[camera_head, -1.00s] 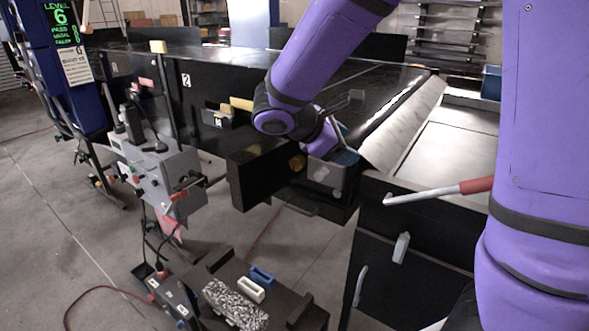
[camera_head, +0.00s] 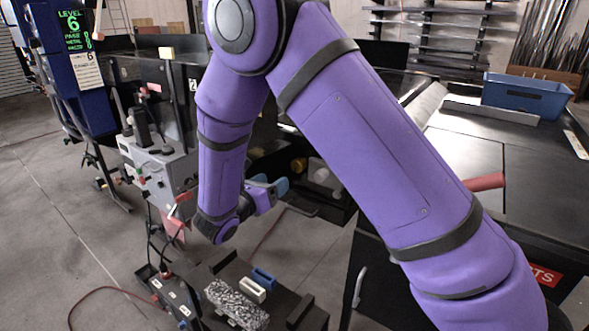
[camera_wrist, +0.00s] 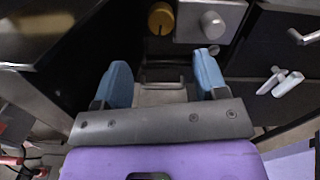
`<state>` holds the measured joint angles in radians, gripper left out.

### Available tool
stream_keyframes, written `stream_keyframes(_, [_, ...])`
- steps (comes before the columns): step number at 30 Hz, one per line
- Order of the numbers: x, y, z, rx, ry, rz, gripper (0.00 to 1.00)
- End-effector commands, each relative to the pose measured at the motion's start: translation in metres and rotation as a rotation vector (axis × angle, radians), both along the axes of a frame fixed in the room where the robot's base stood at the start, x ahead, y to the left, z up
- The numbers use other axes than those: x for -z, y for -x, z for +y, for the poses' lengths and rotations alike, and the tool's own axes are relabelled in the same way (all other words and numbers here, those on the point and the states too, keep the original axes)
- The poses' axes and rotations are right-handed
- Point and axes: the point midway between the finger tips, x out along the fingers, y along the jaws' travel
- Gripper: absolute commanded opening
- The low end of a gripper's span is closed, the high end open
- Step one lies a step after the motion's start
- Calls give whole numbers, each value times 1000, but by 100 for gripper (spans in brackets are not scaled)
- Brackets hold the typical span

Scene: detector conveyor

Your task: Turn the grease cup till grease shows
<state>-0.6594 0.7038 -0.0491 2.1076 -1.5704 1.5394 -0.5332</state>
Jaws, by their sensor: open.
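A brass-yellow round cap (camera_wrist: 160,18), which looks like the grease cup, is at the top of the wrist view, on the conveyor's dark end. It also shows in the head view (camera_head: 298,164), right of my forearm. A pale grey knob (camera_wrist: 211,24) on a grey block is just right of it; it shows in the head view too (camera_head: 322,176). My gripper (camera_wrist: 163,72) is open and empty, its blue fingers spread wide below the cap and apart from it. In the head view my gripper (camera_head: 268,187) is left of and below the cap. I cannot make out any grease.
A grey control box (camera_head: 160,170) on a stand is left of my arm. A low black bench (camera_head: 290,290) with blue and white blocks is below. A dark cabinet (camera_head: 375,265) stands right, with a blue bin (camera_head: 525,95) behind. Bare floor (camera_head: 60,240) lies left.

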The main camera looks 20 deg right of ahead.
Motion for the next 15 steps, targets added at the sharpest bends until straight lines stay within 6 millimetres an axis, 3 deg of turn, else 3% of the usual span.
stream_keyframes(15, [0, -48, -68, 5, -1, 0, 66])
